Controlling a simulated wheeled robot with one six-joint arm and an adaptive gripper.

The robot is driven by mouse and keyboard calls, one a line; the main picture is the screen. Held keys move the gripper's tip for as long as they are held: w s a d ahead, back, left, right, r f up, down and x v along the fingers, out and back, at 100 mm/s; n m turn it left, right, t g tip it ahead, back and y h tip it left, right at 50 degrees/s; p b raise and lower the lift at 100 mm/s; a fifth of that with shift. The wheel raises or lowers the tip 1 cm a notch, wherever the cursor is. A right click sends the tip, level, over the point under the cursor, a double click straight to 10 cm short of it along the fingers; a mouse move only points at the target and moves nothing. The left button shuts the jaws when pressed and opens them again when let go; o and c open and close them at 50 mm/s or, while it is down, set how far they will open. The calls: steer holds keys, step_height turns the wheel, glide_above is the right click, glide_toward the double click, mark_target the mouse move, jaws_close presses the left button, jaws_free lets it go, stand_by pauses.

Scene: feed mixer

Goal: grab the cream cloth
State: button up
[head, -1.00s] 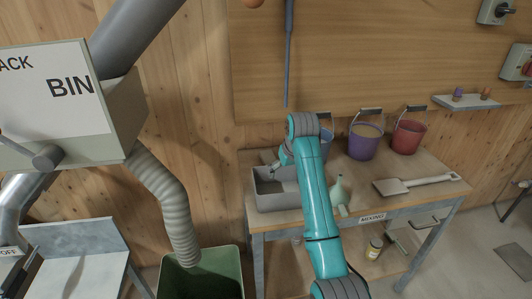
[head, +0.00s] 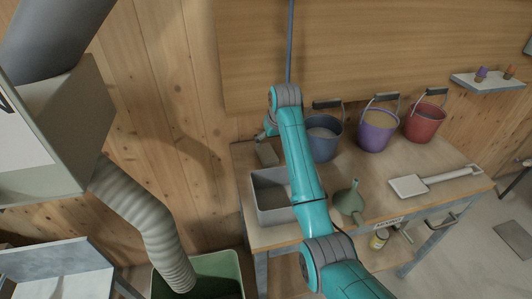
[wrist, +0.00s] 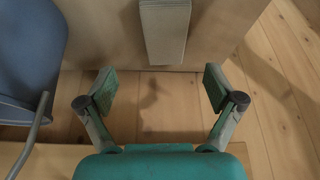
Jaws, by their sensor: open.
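Nothing is plainly recognisable as a cream cloth. The nearest match is a flat beige-grey slab (head: 267,155) at the back of the bench, behind the grey tray. It appears to be the ribbed-edged slab (wrist: 165,32) at the top centre of the wrist view; I cannot tell if it is folded cloth. My gripper (wrist: 159,90) is open and empty, its fingers spread apart below the slab in that view and touching nothing. In the head view my gripper (head: 268,131) is partly hidden by my arm, near the wall above the slab.
The grey tray (head: 256,203) stands on the bench (head: 400,170). A blue bucket (head: 324,146), which shows at the left in the wrist view (wrist: 30,55), stands close by. Purple (head: 377,132) and red (head: 424,123) buckets, a green funnel (head: 348,199) and a scoop (head: 410,185) lie rightward.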

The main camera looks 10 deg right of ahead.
mark_target(267, 152)
steer(key=shift+a+x, duration=0.2)
steer(key=shift+x, duration=1.6)
steer(key=shift+a+x, duration=0.25)
steer(key=shift+x, duration=1.6)
steer(key=shift+s, duration=0.1)
steer(key=c, duration=1.2)
